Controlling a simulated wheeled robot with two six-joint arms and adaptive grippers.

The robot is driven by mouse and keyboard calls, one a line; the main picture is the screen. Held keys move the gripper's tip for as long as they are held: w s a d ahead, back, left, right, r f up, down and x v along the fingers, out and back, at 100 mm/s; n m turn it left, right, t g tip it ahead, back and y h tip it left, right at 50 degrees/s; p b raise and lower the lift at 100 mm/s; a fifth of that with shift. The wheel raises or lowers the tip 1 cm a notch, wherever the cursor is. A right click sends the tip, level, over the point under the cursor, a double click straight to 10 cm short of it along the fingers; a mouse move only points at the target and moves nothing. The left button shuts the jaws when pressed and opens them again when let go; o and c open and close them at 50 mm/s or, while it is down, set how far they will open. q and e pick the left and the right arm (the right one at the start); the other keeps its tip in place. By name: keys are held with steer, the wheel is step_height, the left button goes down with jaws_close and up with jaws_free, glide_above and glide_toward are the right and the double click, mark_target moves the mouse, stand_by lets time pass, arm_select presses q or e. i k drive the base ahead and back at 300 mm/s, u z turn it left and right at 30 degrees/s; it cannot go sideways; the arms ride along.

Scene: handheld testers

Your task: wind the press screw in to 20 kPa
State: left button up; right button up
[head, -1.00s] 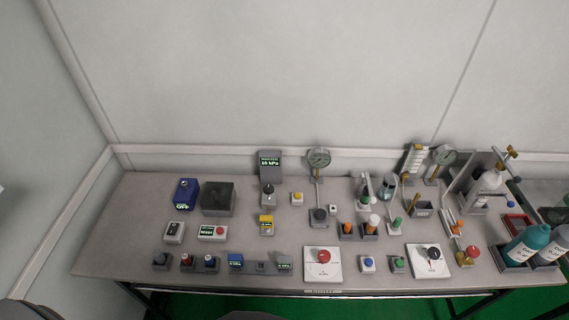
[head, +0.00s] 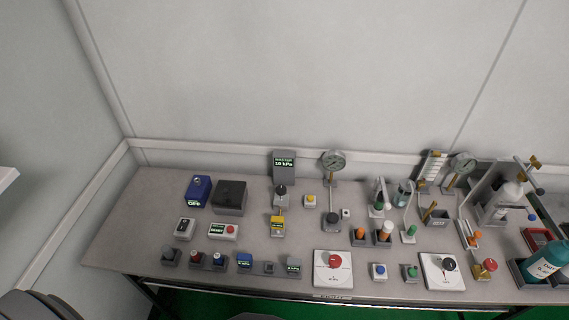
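A grey box with a small green display (head: 284,164) stands at the back of the bench, left of centre. Its lower line looks like 10 kPa, but the digits are too small to be sure. A black knob (head: 281,190) on a small grey unit stands just in front of it; I cannot tell whether this is the press screw. A round dial gauge (head: 334,161) on a stand is to the right, with a dark round part (head: 332,218) at its foot. Neither gripper is in view.
The grey bench (head: 140,225) holds several small testers. A blue box (head: 198,190) and a dark block (head: 230,196) stand at left. White plates with a red knob (head: 334,261) and a black knob (head: 449,264) lie at the front. Bottles (head: 542,256) crowd the right end.

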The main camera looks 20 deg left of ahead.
mark_target(281, 190)
steer(key=k, duration=0.5)
steer(key=u, duration=0.75)
steer(key=i, duration=0.65)
steer(key=z, duration=0.25)
